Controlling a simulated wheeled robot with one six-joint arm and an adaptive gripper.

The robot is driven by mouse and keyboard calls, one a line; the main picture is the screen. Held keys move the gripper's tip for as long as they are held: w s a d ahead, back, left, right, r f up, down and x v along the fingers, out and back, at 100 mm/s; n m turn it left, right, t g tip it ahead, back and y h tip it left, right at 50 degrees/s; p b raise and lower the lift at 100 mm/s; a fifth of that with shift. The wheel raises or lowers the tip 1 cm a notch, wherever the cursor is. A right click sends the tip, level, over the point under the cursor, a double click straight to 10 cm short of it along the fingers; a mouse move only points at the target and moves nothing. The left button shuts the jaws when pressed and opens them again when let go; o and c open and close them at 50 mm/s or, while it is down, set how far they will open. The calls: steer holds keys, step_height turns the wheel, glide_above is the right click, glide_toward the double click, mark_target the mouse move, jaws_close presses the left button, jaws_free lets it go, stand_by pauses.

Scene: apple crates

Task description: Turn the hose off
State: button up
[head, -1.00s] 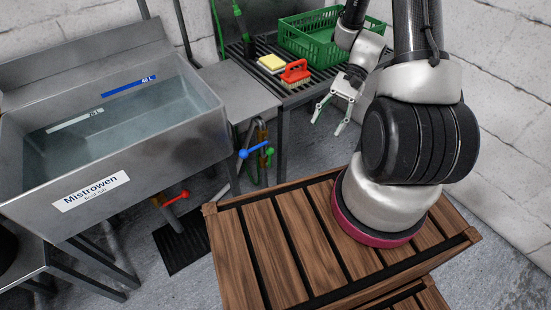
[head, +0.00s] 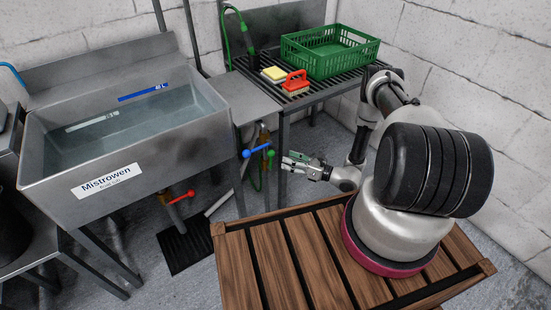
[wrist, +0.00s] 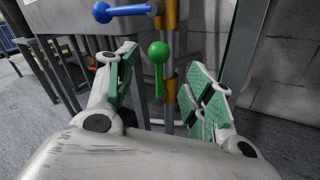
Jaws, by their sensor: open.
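Under the worktop, a brass pipe (head: 264,137) carries a blue valve lever (head: 256,151) and a green valve lever (head: 270,154). My gripper (head: 287,161) is open and empty, pointing left, close to the levers. In the wrist view the green lever shows between my gripper's (wrist: 165,88) spread fingers, beyond them; I see no contact.
A water-filled steel sink (head: 130,165) stands at left, with a red-handled valve (head: 180,197) beneath. A green crate (head: 330,62), red brush (head: 295,80) and yellow sponge (head: 273,73) sit on the rack. A table leg (head: 281,150) stands near my gripper.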

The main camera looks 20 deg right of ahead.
mark_target(274, 154)
steer(key=x, duration=0.7)
steer(key=shift+w+a+r, duration=0.2)
steer(key=shift+w+a, duration=0.05)
steer(key=shift+a, duration=0.05)
jaws_close()
